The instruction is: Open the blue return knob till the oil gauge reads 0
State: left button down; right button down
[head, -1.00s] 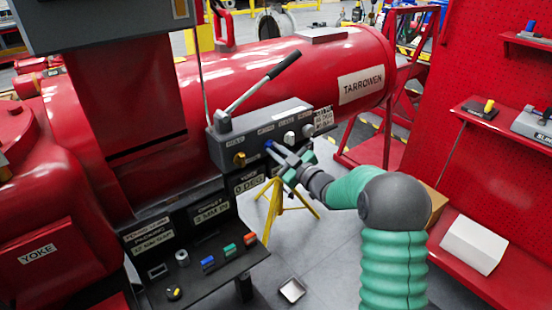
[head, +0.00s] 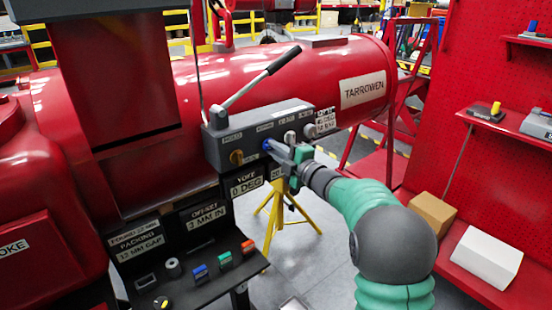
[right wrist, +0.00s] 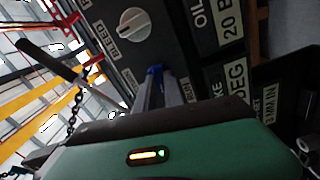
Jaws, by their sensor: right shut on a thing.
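The blue return knob (head: 266,144) is on the front of the grey valve block (head: 215,150). My right gripper (head: 272,147) comes to it from the right, its narrow fingers shut on it and covering most of it. In the right wrist view a bit of the blue knob (right wrist: 155,70) shows at the tips of the fingers (right wrist: 156,88). The oil readout (right wrist: 215,22) shows there turned sideways, with "OIL" and "20 B" legible and the rest cut off. In the head view the gripper partly hides that readout (head: 277,172). My left gripper is not in view.
A long lever (head: 262,75) rises above the block. A yellow stand (head: 295,215) is behind my arm.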

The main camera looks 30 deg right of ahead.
jog(key=shift+a+f+n+b, duration=0.25)
jog(key=shift+n+b, duration=0.25)
jog(key=shift+n, duration=0.2)
jog(key=shift+f, duration=0.1)
jog(key=c, duration=1.6)
grip_release()
jog(key=shift+o, duration=0.8)
jog(key=shift+a, duration=0.1)
jog(key=shift+r, duration=0.2)
jog(key=shift+s+d, duration=0.2)
jog(key=shift+s, duration=0.05)
jog(key=s+d+p, duration=0.1)
jog(key=s+p, duration=0.1)
jog(key=s, duration=1.4)
jog(key=shift+s, duration=0.15)
jog(key=shift+d, duration=0.1)
